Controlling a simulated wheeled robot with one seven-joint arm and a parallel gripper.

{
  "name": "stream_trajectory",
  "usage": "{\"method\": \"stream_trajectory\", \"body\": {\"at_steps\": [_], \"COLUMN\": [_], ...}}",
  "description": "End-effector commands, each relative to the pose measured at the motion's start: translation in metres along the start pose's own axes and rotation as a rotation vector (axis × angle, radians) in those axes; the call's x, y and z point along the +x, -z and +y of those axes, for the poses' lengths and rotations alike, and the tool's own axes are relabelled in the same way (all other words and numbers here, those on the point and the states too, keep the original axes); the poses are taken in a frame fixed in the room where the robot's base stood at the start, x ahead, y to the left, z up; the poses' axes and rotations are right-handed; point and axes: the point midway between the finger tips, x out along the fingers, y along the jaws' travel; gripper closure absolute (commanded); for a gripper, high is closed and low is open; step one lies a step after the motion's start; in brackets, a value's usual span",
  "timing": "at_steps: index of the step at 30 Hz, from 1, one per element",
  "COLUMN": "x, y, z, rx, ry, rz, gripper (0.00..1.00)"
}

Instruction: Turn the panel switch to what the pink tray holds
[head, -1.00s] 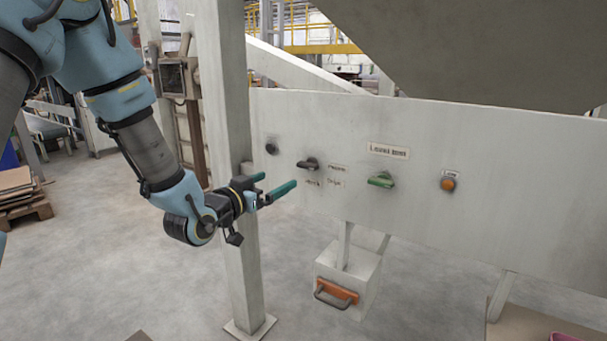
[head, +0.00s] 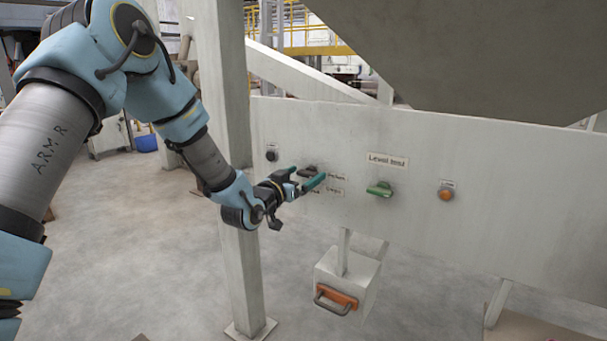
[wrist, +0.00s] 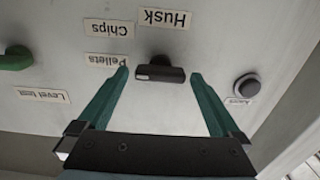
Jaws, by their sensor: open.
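The panel switch is a dark knob (wrist: 160,73) with a bar-shaped handle lying level in the wrist view. A pale mark shows near its left end, on the side of the Pellets label (wrist: 107,60). Chips (wrist: 109,28) and Husk (wrist: 165,19) labels are also near it; the lettering is upside down in this view. My gripper (head: 308,173) is open at the panel, with one green finger on each side of the knob (head: 309,170). I see no firm grip. Only a pink sliver of the tray (head: 562,339) shows at the bottom edge; its contents are out of view.
A green handle (head: 380,189) under the Level test label (head: 388,160) and an orange button (head: 446,192) are to the right on the panel (head: 480,225). A dark round button (head: 271,155) is to the left. A post (head: 245,270) stands close by my arm.

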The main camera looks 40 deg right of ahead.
Motion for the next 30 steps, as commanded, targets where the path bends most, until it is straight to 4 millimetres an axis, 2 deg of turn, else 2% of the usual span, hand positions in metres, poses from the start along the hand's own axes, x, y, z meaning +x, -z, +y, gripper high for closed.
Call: {"method": "stream_trajectory", "body": {"at_steps": [6, 27, 30], "x": [0.0, -0.0002, -0.0002], "y": [-0.0003, -0.0001, -0.0005], "z": [0.0001, 0.0, 0.0001], "rx": [0.0, 0.0, 0.002], "ry": [0.0, 0.0, 0.0], "rz": [0.0, 0.0, 0.0], "gripper": [0.02, 0.81, 0.81]}}
